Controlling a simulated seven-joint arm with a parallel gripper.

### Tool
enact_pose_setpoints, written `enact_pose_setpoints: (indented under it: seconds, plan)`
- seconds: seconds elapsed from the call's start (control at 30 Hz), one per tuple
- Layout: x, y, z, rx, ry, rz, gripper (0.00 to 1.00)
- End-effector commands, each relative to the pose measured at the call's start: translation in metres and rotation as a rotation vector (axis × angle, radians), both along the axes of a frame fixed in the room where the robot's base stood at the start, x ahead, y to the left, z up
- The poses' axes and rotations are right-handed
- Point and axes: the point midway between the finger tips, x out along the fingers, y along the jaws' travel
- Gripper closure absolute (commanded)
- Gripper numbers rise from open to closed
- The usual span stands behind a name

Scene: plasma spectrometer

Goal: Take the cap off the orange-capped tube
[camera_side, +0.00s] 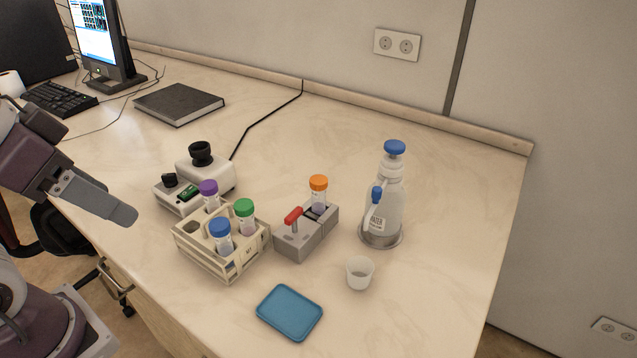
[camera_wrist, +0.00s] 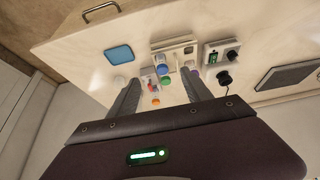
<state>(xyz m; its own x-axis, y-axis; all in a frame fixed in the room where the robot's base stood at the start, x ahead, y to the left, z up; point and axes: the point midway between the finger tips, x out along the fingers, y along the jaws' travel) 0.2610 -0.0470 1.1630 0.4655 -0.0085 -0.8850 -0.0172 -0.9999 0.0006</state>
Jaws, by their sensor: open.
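The orange-capped tube (camera_side: 318,203) stands upright in a grey holder (camera_side: 298,248) with a red lever (camera_side: 293,215). Its orange cap (camera_side: 319,182) is on top of it. In the wrist view the orange cap (camera_wrist: 156,101) shows between my fingers in the picture, small and far off. My gripper (camera_side: 124,214) is at the left of the side view, well away from the tube, with its fingers overlapping there. In the wrist view my gripper (camera_wrist: 162,78) has its two fingers apart, with nothing held between them.
Left of the holder, a beige rack (camera_side: 220,262) holds purple-, green- and blue-capped tubes. A white device with a black knob (camera_side: 201,153) stands behind it. A wash bottle (camera_side: 384,205) and small cup (camera_side: 359,273) are on the right. A blue tray (camera_side: 290,312) lies in front.

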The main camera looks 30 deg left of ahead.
Motion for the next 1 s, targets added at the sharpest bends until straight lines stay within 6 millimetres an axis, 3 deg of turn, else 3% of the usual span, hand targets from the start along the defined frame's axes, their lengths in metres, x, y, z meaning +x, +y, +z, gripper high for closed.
enact_pose_setpoints:
  seconds: [0.07,0.13,0.27,0.37,0.4,0.5,0.6,0.7,1.0]
  plan:
    - [0.022,-0.002,0.017,-0.006,0.036,-0.061,0.43]
    - [0.059,-0.005,0.038,-0.008,0.087,-0.164,0.43]
    - [0.151,-0.01,0.056,0.019,0.182,-0.401,0.43]
    - [0.221,-0.018,0.044,0.073,0.245,-0.599,0.43]
    - [0.248,-0.023,0.034,0.103,0.268,-0.684,0.43]
    - [0.3,-0.04,-0.001,0.186,0.324,-0.899,0.43]
    - [0.331,-0.059,-0.037,0.258,0.371,-1.088,0.43]
    - [0.345,-0.073,-0.062,0.303,0.4,-1.213,0.43]
    - [0.345,-0.079,-0.102,0.319,0.413,-1.268,0.43]
